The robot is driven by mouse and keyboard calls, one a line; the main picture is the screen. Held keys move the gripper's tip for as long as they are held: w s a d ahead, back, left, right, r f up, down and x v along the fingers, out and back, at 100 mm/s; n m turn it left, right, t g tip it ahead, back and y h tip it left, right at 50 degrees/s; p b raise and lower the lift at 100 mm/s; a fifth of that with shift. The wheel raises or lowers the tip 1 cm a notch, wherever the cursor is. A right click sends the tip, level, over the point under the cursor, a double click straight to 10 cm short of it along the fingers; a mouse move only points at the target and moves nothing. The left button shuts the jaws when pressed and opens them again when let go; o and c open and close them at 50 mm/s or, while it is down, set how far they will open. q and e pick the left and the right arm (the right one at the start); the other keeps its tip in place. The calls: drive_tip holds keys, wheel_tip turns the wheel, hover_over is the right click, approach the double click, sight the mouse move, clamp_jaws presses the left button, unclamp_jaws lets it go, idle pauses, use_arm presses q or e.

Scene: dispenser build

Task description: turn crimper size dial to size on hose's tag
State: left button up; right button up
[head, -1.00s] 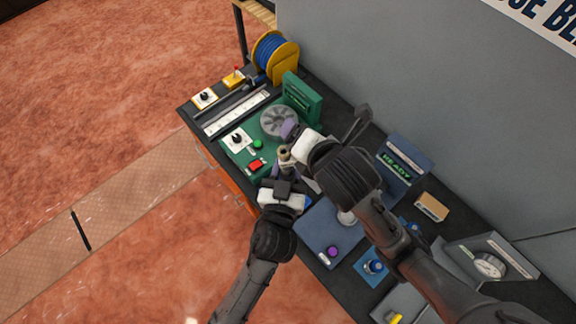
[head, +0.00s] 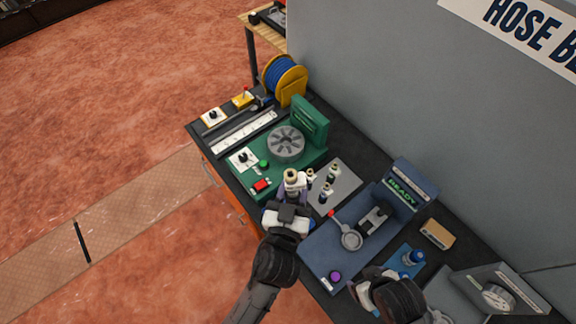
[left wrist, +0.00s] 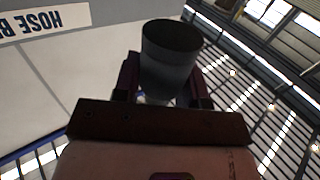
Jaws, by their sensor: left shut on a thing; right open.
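The green crimper (head: 265,180) stands on the bench, with a round segmented die head (head: 286,143). Its size dial (head: 243,157) is a black knob on a white plate at its left front; the marks are too small to read. My left gripper (head: 295,192) is shut on a grey cylindrical piece (head: 292,175), upright just right of the crimper's front corner. In the left wrist view the piece (left wrist: 170,62) shows a dark, open-looking top between the fingers. I cannot make out a hose tag. My right gripper (head: 358,287) is open at the lower right, apart from the dial, its fingertips partly hidden.
Several small fittings (head: 332,173) stand on a grey mat (head: 345,190) right of the crimper. A blue machine (head: 325,245) with a READY screen (head: 402,193) is farther right. A blue hose reel (head: 284,78) and white ruler strip (head: 244,132) are at the far left end.

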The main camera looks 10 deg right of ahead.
use_arm(q)
drive_tip(key=shift+a+f+y, duration=0.3)
drive_tip(key=shift+a+f, duration=0.1)
drive_tip(key=shift+f, duration=0.05)
drive_tip(key=w+a+r+n+t+y, duration=0.15)
drive_tip(key=a+r, duration=0.25)
drive_tip(key=a, duration=0.5)
drive_tip(key=w+a+r+n+y, duration=0.2)
drive_tip(key=a+r+y, duration=0.1)
drive_tip(key=a, duration=0.5)
drive_tip(key=w+a+r+n+y, duration=0.15)
drive_tip(key=a+r, duration=0.25)
drive_tip(key=a, duration=0.5)
drive_tip(key=w+d+r+m+p, duration=0.1)
drive_tip(key=w+d+r+p, duration=0.1)
drive_tip(key=d+r, duration=1)
wheel_tip(320, 180, up, 4)
drive_tip(key=shift+d+r+m+h+p, duration=0.25)
drive_tip(key=shift+m+h+p, duration=0.15)
drive_tip(key=shift+p, duration=0.35)
drive_tip(key=shift+f, duration=0.15)
drive_tip(key=s+a+f+n+y+b, duration=0.1)
drive_tip(key=s+a+f+b, duration=0.1)
drive_tip(key=a+f, duration=1)
drive_tip(key=shift+a+f+n+y+b, duration=0.3)
drive_tip(key=shift+f+b, duration=0.45)
drive_tip(key=shift+f, duration=1.25)
